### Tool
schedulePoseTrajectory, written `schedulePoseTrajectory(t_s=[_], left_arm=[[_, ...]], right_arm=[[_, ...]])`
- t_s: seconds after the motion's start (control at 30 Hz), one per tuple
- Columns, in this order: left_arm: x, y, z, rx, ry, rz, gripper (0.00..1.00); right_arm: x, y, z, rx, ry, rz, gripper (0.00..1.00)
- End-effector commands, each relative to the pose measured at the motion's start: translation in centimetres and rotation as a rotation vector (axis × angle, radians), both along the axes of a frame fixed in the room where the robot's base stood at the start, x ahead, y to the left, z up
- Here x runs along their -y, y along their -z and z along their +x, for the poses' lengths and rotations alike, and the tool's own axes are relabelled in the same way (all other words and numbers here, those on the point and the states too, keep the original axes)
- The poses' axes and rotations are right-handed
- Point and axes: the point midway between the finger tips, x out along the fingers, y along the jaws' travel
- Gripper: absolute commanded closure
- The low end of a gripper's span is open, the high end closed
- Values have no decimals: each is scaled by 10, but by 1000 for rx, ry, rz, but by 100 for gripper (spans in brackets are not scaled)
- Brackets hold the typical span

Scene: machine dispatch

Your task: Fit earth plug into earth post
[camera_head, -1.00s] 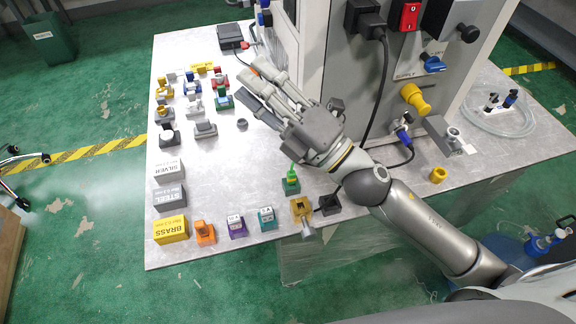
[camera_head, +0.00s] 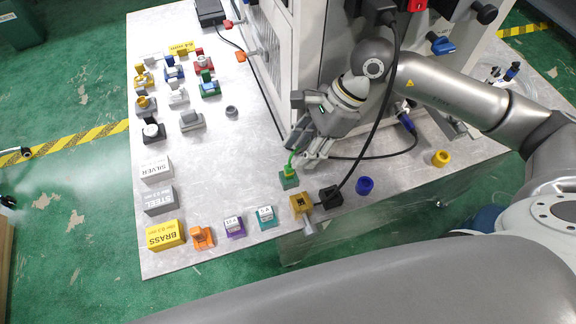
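A green plug (camera_head: 290,166), which looks like the earth plug, stands upright in a small green holder (camera_head: 289,181) near the table's front edge. My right gripper (camera_head: 305,152) points down and toward the front, just above and beside the plug. Its two fingers are apart, with the plug's green top near the gap. I cannot tell whether they touch it. I cannot make out the earth post; my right arm covers part of the machine's side (camera_head: 341,45). My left gripper is not in view.
A yellow holder (camera_head: 301,203), a black block (camera_head: 330,197) and a blue ring (camera_head: 365,185) stand right of the green holder. Teal (camera_head: 265,216) and purple (camera_head: 234,226) blocks stand to its left. A black cable (camera_head: 376,130) hangs close by. The table's middle is mostly clear.

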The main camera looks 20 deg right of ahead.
Motion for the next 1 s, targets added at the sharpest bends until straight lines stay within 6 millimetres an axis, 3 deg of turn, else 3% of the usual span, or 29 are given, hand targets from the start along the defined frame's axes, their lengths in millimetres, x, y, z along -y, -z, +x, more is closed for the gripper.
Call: schedulePoseTrajectory(t_s=[0.4,0.7,1.0], left_arm=[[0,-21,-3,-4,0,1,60],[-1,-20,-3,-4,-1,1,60],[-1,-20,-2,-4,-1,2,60]], right_arm=[[-30,45,-7,-4,0,7,61],[-33,52,-7,-2,1,6,61],[-33,52,-7,-2,1,7,97]])
